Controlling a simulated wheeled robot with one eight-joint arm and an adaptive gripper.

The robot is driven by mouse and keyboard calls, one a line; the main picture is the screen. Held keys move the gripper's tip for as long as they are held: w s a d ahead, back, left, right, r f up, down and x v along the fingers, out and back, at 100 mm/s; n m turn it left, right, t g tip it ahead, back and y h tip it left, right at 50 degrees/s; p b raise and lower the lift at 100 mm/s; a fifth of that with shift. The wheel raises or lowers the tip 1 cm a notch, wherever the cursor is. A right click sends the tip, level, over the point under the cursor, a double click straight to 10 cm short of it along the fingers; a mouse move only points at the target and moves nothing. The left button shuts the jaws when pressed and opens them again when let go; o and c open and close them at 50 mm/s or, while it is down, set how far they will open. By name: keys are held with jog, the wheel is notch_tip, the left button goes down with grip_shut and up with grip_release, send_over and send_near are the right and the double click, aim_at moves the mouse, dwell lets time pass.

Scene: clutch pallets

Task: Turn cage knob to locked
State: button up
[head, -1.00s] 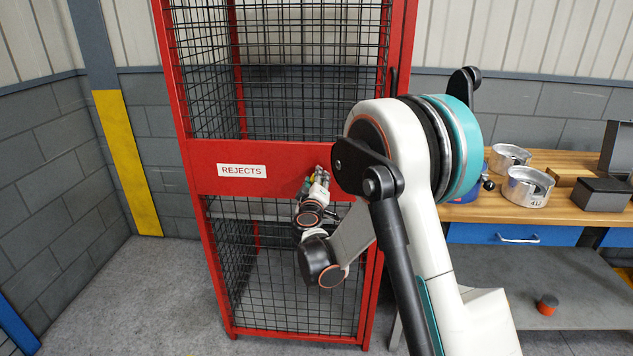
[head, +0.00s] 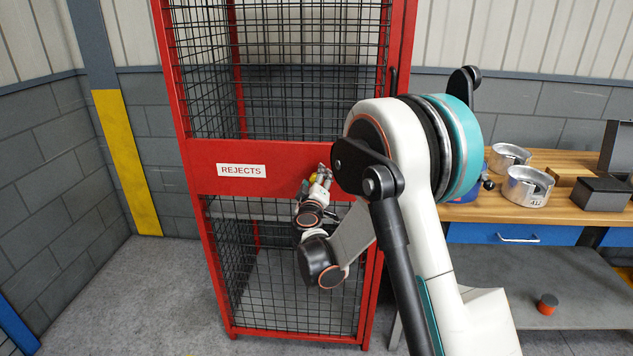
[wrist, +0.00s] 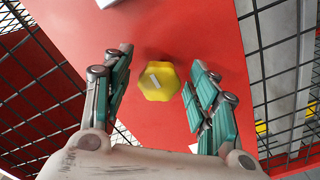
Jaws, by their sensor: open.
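The cage knob (wrist: 159,81) is a yellow, lobed knob with a pale bar mark on its face, set on the red panel in the wrist view. The bar looks slightly tilted in that picture. My gripper (wrist: 158,90) is open, with one teal-padded finger on each side of the knob and a gap on both sides. In the head view my gripper (head: 321,178) is at the right part of the cage's red crossbar (head: 205,180), and only a bit of yellow shows there. The red cage (head: 196,250) has black mesh and a REJECTS label (head: 241,170).
A wooden bench (head: 560,213) stands right of the cage, bearing metal rings (head: 526,188) and a dark box (head: 604,193).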

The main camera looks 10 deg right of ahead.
jog(key=v, duration=1.2)
jog(key=shift+r, duration=0.1)
